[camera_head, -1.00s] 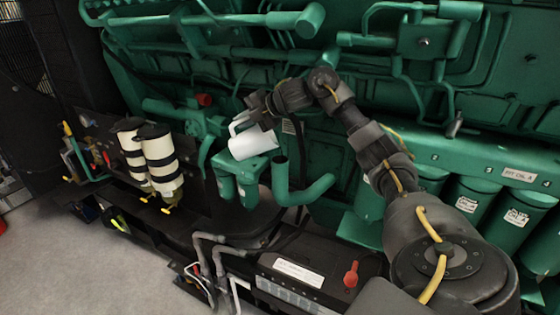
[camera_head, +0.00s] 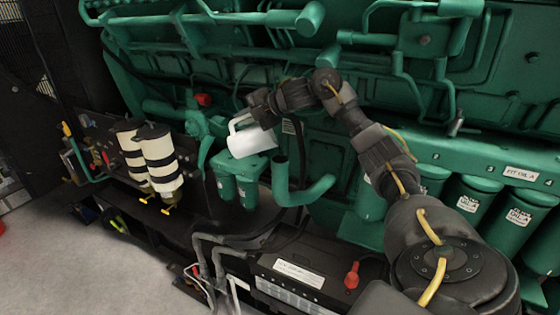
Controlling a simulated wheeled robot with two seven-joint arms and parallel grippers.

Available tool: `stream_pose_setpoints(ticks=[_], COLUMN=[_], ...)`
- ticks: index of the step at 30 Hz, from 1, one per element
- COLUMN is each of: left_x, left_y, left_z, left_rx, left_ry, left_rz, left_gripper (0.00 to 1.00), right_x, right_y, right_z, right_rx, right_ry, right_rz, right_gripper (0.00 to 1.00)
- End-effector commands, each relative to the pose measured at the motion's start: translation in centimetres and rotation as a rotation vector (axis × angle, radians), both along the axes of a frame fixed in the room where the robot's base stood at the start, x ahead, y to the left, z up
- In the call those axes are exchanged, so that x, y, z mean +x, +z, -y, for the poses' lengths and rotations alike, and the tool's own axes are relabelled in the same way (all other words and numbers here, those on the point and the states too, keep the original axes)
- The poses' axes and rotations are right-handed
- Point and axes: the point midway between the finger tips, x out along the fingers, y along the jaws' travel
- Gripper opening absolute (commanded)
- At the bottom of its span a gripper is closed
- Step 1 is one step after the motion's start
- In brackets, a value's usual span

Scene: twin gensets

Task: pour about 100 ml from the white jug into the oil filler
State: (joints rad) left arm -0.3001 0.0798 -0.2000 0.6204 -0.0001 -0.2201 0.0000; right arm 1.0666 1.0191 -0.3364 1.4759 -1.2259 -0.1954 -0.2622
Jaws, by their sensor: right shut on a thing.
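The white jug (camera_head: 252,143) is held in the air by my right gripper (camera_head: 249,119), which is shut on it at its upper side. The jug is tilted, lying nearly on its side. It is just left of and slightly above the open top of a green upturned pipe (camera_head: 281,166), which looks like the oil filler. I cannot tell whether any liquid runs from the jug. The fingertips are small and partly hidden by the arm and jug. My left gripper is not in view.
Green engine pipework (camera_head: 225,45) fills the back. Two cream canisters with black bands (camera_head: 160,160) stand at the left. Green filters (camera_head: 240,185) sit below the jug. A black battery box (camera_head: 305,275) with a red knob (camera_head: 352,274) is in front. Grey floor shows at lower left.

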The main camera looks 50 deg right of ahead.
Motion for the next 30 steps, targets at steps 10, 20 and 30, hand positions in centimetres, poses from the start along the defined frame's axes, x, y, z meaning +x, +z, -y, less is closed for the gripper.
stream_pose_setpoints(ticks=[10, 20, 30], left_x=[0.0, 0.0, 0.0], left_y=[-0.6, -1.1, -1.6], left_z=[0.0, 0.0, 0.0], left_rx=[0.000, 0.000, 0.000], left_ry=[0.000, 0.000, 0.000], left_rz=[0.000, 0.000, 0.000], left_gripper=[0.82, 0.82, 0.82], right_x=[0.0, -0.2, -0.3], right_y=[0.4, 0.6, 0.8], right_z=[0.1, 0.2, 0.4], right_rx=[0.021, 0.039, 0.055], right_ry=[-0.001, -0.001, 0.000], right_rz=[0.022, 0.039, 0.054], right_gripper=[0.00, 0.00, 0.00])
